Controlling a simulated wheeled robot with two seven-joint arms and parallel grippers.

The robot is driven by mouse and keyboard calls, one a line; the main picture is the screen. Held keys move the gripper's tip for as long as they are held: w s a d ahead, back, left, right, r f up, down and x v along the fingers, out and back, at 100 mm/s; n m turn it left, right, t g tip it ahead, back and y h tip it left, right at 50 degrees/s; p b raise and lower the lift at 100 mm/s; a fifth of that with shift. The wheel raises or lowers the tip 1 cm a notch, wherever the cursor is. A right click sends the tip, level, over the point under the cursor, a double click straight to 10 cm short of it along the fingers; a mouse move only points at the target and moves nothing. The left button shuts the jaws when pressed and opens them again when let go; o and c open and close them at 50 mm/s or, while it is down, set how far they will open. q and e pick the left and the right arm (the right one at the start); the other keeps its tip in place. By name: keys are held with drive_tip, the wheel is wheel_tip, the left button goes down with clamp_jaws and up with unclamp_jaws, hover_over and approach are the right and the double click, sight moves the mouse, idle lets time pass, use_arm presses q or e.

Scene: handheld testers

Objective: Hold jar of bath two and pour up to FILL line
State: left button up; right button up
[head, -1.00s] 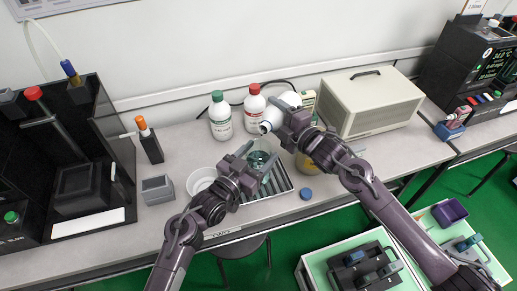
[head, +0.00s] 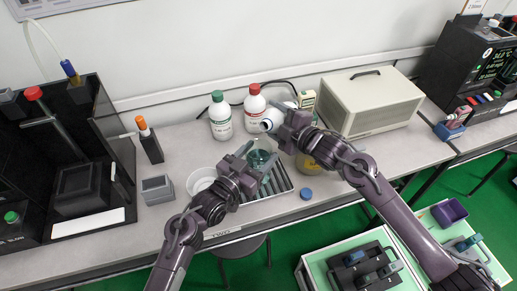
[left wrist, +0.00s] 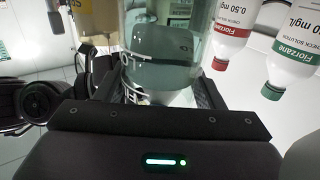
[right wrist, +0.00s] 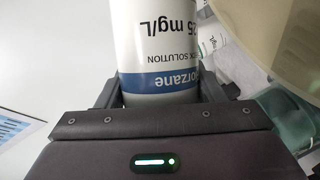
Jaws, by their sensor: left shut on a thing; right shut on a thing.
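A clear glass jar (head: 262,157) with teal tint stands by the tray, between the jaws of my left gripper (head: 257,164), which is shut on it. In the left wrist view the jar (left wrist: 165,50) shows white markings, partly cut off; the liquid level is hard to read. My right gripper (head: 284,128) is shut on a white bottle (head: 270,119), held tilted above and just right of the jar. Its blue-banded label (right wrist: 160,80) shows upside down in the right wrist view. No stream is clearly visible.
A green-capped bottle (head: 220,120) and a red-capped bottle (head: 254,105) stand behind. A blue cap (head: 306,194) lies on the bench. A yellow container (head: 308,164) is partly behind my right arm. A white bowl (head: 198,180) stands left; a beige box (head: 370,103) stands right.

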sight(269, 116)
drive_tip(key=shift+s+a+r+m+g, duration=0.15)
drive_tip(key=shift+s+r+m+g, duration=0.1)
drive_tip(key=shift+r+m, duration=0.3)
drive_tip(key=shift+s+a+r+m+g, duration=0.15)
drive_tip(key=shift+s+r+m, duration=0.05)
drive_tip(key=shift+r+m, duration=0.35)
drive_tip(key=r+m+g, duration=0.1)
drive_tip(key=s+a+r+m+g, duration=0.1)
drive_tip(key=shift+s+r+m+y, duration=0.3)
drive_tip(key=shift+r+m, duration=0.05)
drive_tip(key=shift+m, duration=0.05)
drive_tip(key=r+m, duration=0.1)
drive_tip(key=s+r+m+g, duration=0.1)
drive_tip(key=shift+s+a+r+m+g+y, duration=0.15)
drive_tip(key=shift+s+a+m+g+y, duration=0.15)
drive_tip(key=shift+a, duration=0.1)
drive_tip(key=shift+s+r, duration=0.1)
drive_tip(key=shift+s, duration=0.05)
drive_tip(key=shift+r, duration=2.45)
use_arm(q)
drive_tip(key=o, duration=1.1)
drive_tip(key=shift+c, duration=0.2)
